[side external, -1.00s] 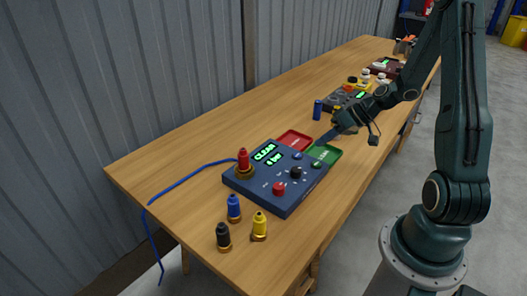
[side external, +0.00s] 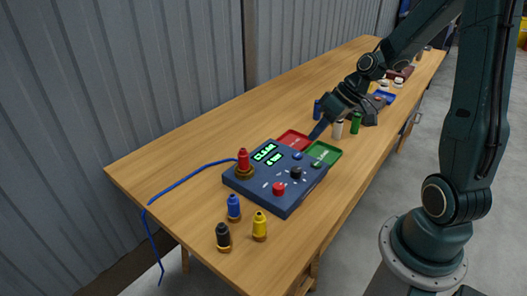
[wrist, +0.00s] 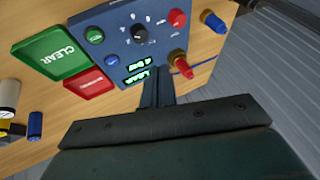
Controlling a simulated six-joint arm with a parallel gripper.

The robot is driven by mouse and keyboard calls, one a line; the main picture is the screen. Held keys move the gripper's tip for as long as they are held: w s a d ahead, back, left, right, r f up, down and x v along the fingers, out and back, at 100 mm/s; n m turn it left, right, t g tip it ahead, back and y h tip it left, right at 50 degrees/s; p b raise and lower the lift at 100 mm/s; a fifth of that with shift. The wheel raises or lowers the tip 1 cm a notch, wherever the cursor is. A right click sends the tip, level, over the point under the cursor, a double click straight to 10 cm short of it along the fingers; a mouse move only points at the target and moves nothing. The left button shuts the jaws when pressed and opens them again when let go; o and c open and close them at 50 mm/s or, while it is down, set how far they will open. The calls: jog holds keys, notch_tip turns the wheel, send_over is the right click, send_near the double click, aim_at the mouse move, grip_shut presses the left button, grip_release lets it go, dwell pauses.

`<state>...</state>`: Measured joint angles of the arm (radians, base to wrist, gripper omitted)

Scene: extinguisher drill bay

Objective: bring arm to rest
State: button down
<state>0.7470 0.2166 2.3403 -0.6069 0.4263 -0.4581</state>
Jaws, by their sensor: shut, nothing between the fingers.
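My gripper (side external: 318,131) is shut and empty. In the side view it hangs above the table just behind the red tray, tilted down toward the blue control box. In the wrist view its closed fingers (wrist: 155,88) point toward the box's lit display. The table (side external: 215,120) is long and wooden. The blue control box (side external: 258,196) has a green-lit display, a red knob and a black knob, and stands near the table's front end. A red fitting (side external: 243,160) stands at its left corner.
A red tray (side external: 293,139) and a green tray (side external: 323,152), marked CLEAR in the wrist view, adjoin the box. Blue (side external: 233,207), black (side external: 223,236) and yellow (side external: 259,226) fittings stand in front.

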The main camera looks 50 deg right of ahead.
jog(key=s+a+r+h, duration=0.4)
jog(key=s+a+r, duration=0.7)
jog(key=s+r, duration=0.3)
jog(key=shift+s+t, duration=0.25)
jog(key=shift+t, duration=0.05)
dwell(2.1)
